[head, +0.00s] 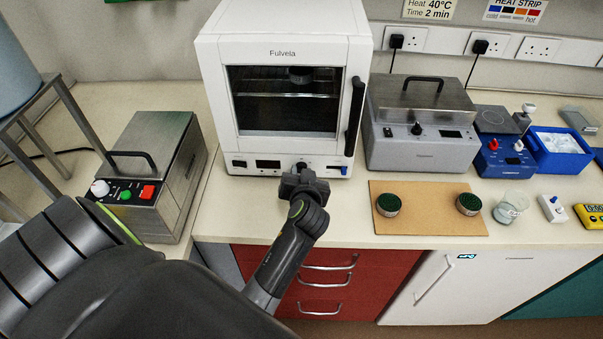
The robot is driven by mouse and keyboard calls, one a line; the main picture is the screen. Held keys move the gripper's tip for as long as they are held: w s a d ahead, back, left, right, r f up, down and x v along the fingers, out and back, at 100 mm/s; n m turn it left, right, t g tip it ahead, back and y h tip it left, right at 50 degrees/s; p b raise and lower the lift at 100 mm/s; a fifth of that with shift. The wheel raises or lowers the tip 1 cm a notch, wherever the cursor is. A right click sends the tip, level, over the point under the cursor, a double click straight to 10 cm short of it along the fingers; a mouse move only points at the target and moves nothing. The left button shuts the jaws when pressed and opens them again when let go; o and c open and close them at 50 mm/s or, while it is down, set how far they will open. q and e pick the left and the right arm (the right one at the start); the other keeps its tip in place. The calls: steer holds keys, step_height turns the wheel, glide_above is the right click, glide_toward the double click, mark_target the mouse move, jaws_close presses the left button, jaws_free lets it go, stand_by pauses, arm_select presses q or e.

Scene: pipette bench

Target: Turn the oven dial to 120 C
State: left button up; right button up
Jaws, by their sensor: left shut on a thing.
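The white oven (212,90) marked Fulvela stands on the bench at the centre, its glass door closed and a black handle on the door's right side. Its lower front panel has a small dark display (268,164) and a blue control at the right. My left gripper (300,172) is at the middle of this panel, shut on the oven dial (301,166). The gripper hides most of the dial, so I cannot read its setting. My right gripper is not in view.
A steel box with red and green buttons (152,165) stands left of the oven. A grey lidded bath (418,150) stands close on the right. A brown board (428,222) with two green-topped round items lies in front of the bath.

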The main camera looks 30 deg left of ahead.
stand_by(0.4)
arm_select(q)
steer(key=o, duration=1)
steer(key=shift+w, duration=0.1)
